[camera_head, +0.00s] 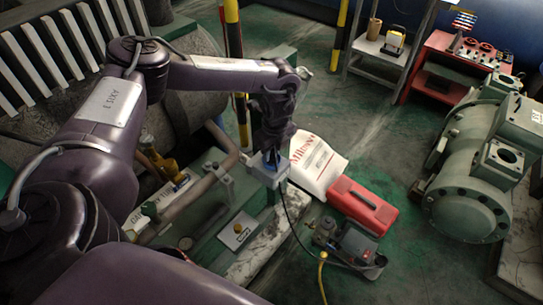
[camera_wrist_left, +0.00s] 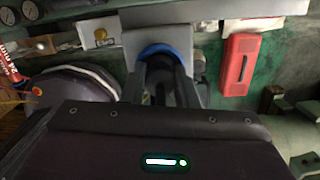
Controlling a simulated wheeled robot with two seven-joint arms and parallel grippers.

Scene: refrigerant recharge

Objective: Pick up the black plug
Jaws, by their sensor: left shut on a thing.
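My left gripper (camera_head: 272,150) points down at a light grey socket box (camera_head: 268,172) with a blue ring or collar on it. In the left wrist view the gripper (camera_wrist_left: 162,85) is shut on a dark piece, the black plug, right in front of the blue ring (camera_wrist_left: 160,49). The fingers hide most of the plug. I cannot tell whether it sits in the socket or just clear of it. A black cable (camera_head: 292,220) runs from the socket box down to the floor near the vacuum pump (camera_head: 357,244). My right gripper is not in view.
A white bag (camera_head: 314,165) and a red case (camera_head: 361,206) stand just right of the socket box. Pipes and a green frame lie to the left. A large green compressor (camera_head: 468,170) stands at right. A red cart (camera_head: 452,65) is behind. Open floor lies between.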

